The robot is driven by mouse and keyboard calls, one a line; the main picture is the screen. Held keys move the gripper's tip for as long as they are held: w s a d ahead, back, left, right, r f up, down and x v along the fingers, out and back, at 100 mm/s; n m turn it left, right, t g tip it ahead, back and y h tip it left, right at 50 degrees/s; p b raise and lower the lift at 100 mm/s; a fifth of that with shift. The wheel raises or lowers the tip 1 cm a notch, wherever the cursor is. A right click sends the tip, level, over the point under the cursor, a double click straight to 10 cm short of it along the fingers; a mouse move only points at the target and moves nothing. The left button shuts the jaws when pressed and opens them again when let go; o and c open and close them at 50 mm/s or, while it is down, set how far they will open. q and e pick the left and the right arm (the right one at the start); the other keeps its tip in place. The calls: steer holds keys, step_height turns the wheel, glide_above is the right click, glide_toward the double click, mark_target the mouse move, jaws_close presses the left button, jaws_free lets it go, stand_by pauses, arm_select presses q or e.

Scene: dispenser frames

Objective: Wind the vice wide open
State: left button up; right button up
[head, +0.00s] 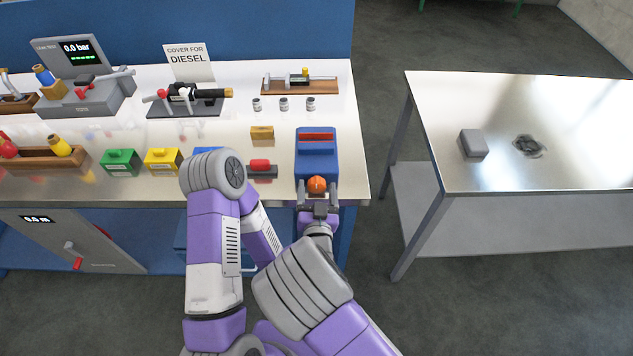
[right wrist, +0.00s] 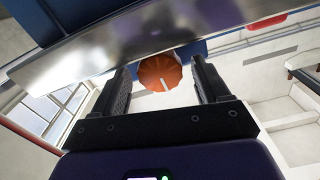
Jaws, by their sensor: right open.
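The vice (head: 317,162) is a blue block with a red strip across its top, at the front right corner of the steel-topped bench. How far its jaws stand apart is not clear. A round orange knob (head: 316,184) sits on its front, at the bench edge. It also shows in the right wrist view (right wrist: 160,72), ribbed, with a pale mark. My right gripper (head: 318,194) is open in front of the knob, one finger on each side. In the right wrist view the knob lies between the fingertips (right wrist: 160,80), with gaps visible at both sides. My left gripper is not in view.
A red-topped block (head: 260,168) and a small wooden block (head: 262,132) lie left of the vice. Three small metal cylinders (head: 283,104) stand behind. A second table (head: 545,150) with a grey box (head: 473,144) stands right, across a floor gap (head: 385,110).

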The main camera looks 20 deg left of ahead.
steer(key=shift+w+a, duration=0.1)
steer(key=shift+w, duration=0.1)
steer(key=c, duration=1)
steer(key=shift+n+b, duration=0.7)
steer(key=shift+n, duration=1.3)
steer(key=shift+c, duration=0.2)
steer(key=o, duration=1)
steer(key=shift+o, duration=0.2)
steer(key=shift+s, duration=0.1)
